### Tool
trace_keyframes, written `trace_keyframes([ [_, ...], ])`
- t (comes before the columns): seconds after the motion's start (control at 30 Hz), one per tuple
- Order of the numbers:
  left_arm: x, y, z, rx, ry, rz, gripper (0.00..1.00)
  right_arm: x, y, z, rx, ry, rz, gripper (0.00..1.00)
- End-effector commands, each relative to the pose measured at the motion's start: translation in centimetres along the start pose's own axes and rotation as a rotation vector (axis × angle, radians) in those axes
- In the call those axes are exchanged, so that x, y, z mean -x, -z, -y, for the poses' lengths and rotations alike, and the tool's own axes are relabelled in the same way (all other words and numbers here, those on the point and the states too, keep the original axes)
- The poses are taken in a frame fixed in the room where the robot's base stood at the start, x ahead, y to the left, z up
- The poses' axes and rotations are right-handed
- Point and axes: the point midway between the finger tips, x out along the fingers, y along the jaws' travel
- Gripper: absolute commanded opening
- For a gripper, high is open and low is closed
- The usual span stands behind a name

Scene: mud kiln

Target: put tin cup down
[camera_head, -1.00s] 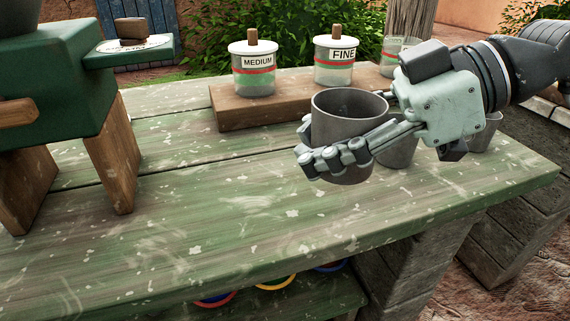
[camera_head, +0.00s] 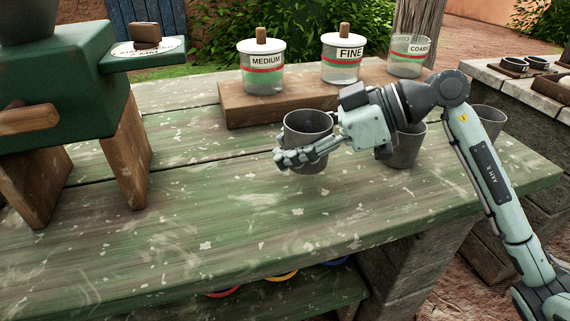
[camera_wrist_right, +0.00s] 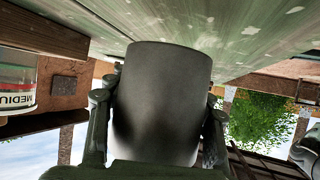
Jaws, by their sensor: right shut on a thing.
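A grey tin cup (camera_head: 308,128) is upright in my right gripper (camera_head: 300,157), over the green worn table (camera_head: 250,215) in front of the wooden jar shelf. The fingers wrap around the cup from the right and are shut on it. In the right wrist view the cup (camera_wrist_right: 162,105) fills the middle between the two fingers, with the table surface close to its far end. I cannot tell whether its base touches the table. My left gripper is not in view.
Two more grey cups stand to the right, one (camera_head: 407,150) behind my wrist and one (camera_head: 487,124) beyond my forearm. Labelled jars "MEDIUM" (camera_head: 262,72), "FINE" (camera_head: 341,62) and "COARSE" (camera_head: 408,58) stand on a wooden block (camera_head: 238,108). A green grinder (camera_head: 60,100) stands left. The table's front left is clear.

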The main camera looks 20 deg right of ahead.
Motion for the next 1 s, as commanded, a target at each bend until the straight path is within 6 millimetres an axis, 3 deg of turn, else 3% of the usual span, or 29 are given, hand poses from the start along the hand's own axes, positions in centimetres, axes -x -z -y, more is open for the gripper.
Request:
trace_keyframes([
  [0.1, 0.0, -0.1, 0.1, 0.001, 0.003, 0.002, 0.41, -0.9, -1.7, 0.1, -0.005, 0.002, 0.001, 0.10],
  [0.2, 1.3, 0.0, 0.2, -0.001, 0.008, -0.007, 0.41, -1.6, -2.9, 0.1, -0.005, 0.003, 0.000, 0.10],
  [0.33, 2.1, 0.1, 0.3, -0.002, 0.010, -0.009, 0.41, -1.7, -3.2, 0.0, -0.002, -0.001, 0.000, 0.10],
  [0.6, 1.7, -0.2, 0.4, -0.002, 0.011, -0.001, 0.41, -1.8, -3.5, 0.0, -0.003, 0.000, 0.001, 0.10],
  [0.63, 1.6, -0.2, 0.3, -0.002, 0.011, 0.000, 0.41, -1.8, -3.5, 0.0, -0.002, 0.000, 0.000, 0.47],
  [0.83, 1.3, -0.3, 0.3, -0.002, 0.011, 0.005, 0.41, -1.8, -3.4, 0.0, -0.002, 0.000, 0.000, 0.72],
  [1.0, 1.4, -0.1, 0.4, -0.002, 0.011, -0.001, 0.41, -1.8, -3.4, 0.0, -0.002, 0.000, 0.000, 0.73],
])
